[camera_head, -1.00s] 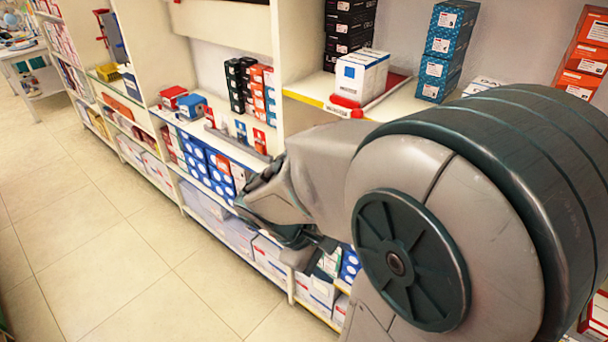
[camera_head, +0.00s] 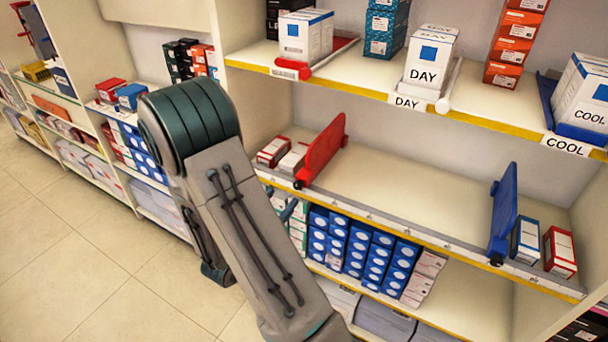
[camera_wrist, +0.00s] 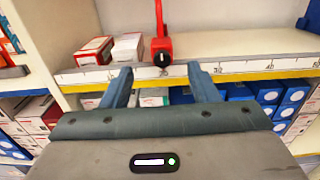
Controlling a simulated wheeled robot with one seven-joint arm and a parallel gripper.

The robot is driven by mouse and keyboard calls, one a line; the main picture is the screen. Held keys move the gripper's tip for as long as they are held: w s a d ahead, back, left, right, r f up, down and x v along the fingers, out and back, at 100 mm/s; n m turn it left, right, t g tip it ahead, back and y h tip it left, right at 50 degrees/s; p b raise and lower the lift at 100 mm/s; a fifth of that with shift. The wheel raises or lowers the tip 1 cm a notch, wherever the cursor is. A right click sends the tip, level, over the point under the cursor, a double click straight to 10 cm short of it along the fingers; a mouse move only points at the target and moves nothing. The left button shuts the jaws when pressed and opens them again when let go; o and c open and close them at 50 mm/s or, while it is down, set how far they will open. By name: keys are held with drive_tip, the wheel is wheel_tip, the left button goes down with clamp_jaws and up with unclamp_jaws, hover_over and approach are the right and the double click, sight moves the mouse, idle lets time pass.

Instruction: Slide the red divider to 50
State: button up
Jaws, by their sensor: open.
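The red divider (camera_head: 323,152) stands upright on the middle shelf, near its left end, with a dark round knob at its front foot on the shelf's rail (camera_head: 400,229). In the head view my gripper is largely hidden behind my arm.
Two small boxes (camera_head: 283,151) lie left of the red divider. A blue divider (camera_head: 503,213) stands near the right end, with boxes (camera_head: 525,240) beyond it. The shelf between the dividers is clear.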

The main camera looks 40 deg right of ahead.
sight(300, 178)
drive_tip(key=p+x, duration=0.1)
drive_tip(key=x, duration=1.1)
drive_tip(key=shift+d, duration=0.4)
clamp_jaws()
